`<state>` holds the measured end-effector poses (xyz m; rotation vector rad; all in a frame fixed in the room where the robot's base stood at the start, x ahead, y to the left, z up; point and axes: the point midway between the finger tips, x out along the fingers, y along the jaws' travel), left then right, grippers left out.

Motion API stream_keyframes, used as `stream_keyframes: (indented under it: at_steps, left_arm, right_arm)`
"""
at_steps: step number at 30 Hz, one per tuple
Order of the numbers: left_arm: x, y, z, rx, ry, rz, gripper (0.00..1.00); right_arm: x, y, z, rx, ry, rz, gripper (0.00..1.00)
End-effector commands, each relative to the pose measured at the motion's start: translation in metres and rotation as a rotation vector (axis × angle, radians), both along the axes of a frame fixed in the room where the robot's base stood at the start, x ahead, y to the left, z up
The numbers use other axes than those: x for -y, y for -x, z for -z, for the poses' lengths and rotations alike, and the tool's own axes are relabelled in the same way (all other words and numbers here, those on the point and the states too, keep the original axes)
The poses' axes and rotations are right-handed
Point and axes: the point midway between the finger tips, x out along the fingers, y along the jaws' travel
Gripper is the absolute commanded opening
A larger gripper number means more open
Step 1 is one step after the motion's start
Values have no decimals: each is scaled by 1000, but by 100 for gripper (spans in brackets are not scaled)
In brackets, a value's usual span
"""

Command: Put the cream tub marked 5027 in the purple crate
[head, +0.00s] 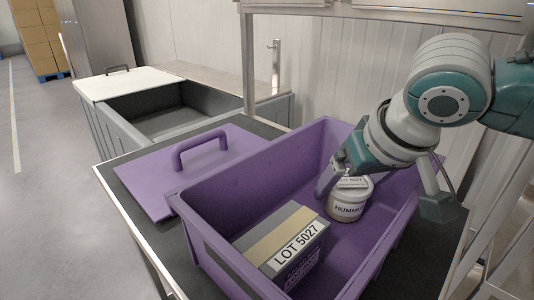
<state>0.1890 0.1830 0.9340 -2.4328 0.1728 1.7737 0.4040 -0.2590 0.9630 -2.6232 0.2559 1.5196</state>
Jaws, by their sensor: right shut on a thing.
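The cream tub (346,206) is inside the purple crate (234,274), upright near its far right part. The tub's side reads HUMMUS. A white label on its lid ends in what looks like 5027, partly hidden by my gripper. My right gripper (347,184) reaches down into the crate and is shut on the tub at its top. I cannot tell whether the tub touches the crate floor. My left gripper is not in view.
A grey box (276,266) with a tan strip and a LOT 5027 label lies in the crate's near part. A purple lid (142,178) with a handle lies left of the crate on the dark table. A grey bin (115,124) stands behind, half covered by a white lid.

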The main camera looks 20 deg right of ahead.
Motion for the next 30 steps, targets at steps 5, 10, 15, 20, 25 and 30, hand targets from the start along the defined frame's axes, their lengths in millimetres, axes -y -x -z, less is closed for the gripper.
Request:
stream_keyframes:
  at_steps: [5, 10, 15, 20, 25, 30]
  left_arm:
    - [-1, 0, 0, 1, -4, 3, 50]
    - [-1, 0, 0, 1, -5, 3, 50]
    - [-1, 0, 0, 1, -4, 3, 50]
    - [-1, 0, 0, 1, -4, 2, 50]
    - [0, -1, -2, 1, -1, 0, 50]
    - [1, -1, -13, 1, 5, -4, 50]
  right_arm:
    - [0, 0, 1, 2, 0, 0, 0]
    - [0, 0, 3, 1, -1, 0, 0]
    - [0, 0, 4, 1, -1, 0, 100]
    - [0, 0, 4, 1, -1, 0, 100]
    - [0, 2, -4, 2, 0, -1, 100]
    - [-4, 17, -32, 3, -1, -3, 100]
